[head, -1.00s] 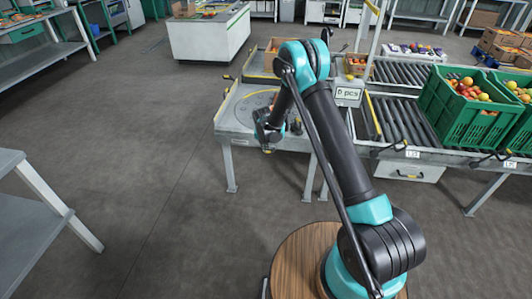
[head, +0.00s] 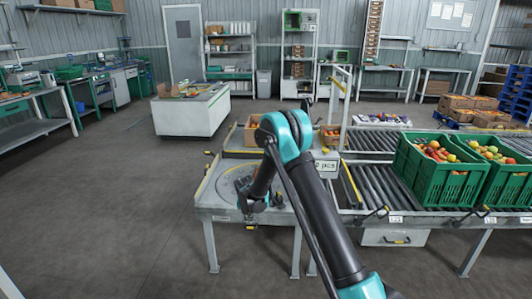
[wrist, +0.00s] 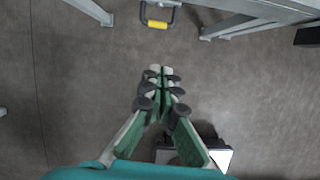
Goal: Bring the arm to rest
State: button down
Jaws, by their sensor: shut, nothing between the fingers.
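My arm rises from the bottom of the head view, bends at a teal elbow, and hangs down toward the front edge of a grey work table (head: 225,205). My gripper (head: 251,226) is small in the head view, by the table's front edge and partly hidden behind its own wrist. In the wrist view my gripper (wrist: 161,72) points out over bare floor, its green-lined fingers together and nothing between them. A yellow-gripped handle (wrist: 158,24) lies just beyond the fingertips in that picture, apart from them.
A "0 pcs" display (head: 326,167) stands behind my arm. A white counter (head: 188,116) is farther back. Open floor (head: 110,210) lies to the left.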

jog(key=s+d+r+m, duration=0.7)
jog(key=d+r+m, duration=0.1)
jog(key=d+r, duration=0.15)
jog(key=s+d+r+m, duration=0.7)
jog(key=d+r+m, duration=0.1)
jog(key=d+r, duration=0.15)
jog(key=s+d+m, duration=0.5)
jog(key=s+m, duration=0.4)
jog(key=s, duration=0.3)
jog(key=s+d+r+m, duration=0.1)
jog(key=s+d+m, duration=0.5)
jog(key=s+m, duration=0.3)
jog(key=s, duration=0.3)
jog(key=shift+d+m+t, duration=0.2)
jog(key=shift+m+t, duration=0.1)
jog(key=shift+t, duration=0.1)
